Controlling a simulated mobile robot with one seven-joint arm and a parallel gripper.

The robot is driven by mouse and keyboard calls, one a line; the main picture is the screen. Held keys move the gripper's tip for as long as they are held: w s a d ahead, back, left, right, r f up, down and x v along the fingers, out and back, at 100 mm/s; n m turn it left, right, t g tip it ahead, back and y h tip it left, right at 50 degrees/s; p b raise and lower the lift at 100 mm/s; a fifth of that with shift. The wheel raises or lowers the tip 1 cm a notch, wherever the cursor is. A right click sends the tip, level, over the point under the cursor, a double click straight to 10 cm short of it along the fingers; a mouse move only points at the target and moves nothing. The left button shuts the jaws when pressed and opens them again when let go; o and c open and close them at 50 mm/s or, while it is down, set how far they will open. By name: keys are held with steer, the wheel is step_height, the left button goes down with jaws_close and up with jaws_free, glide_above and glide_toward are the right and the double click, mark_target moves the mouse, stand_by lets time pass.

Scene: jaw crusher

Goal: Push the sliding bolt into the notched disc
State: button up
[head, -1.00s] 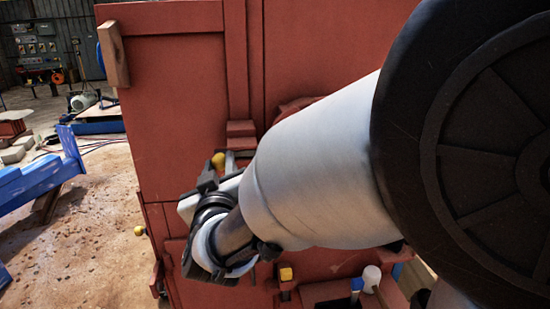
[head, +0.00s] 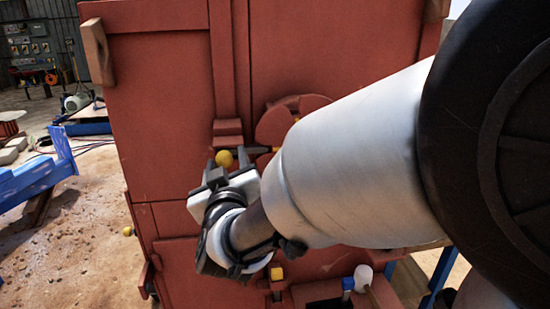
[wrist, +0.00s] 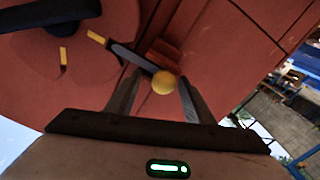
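The sliding bolt (head: 246,151) is a dark rod with a yellow ball knob (head: 224,158) at its left end. It lies level on the red machine front. The red notched disc (head: 284,119) is to its right, partly hidden by my arm. In the wrist view, the rod (wrist: 133,59) runs from the knob (wrist: 164,84) toward the disc (wrist: 75,62), which carries yellow marks. My gripper (head: 222,172) is just in front of the knob. Its fingers are apart, one on each side of the knob, with gaps showing. Contact with the knob cannot be told.
A red block (head: 227,132) sits just above the bolt. Below my gripper are a yellow-capped part (head: 276,274) and a white-headed tool (head: 363,278). A blue frame (head: 35,180) stands at the left. Open dirt ground lies between it and the machine.

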steer(key=shift+s, duration=0.1)
steer(key=b+v, duration=0.8)
steer(key=v, duration=0.9)
steer(key=shift+d, duration=0.1)
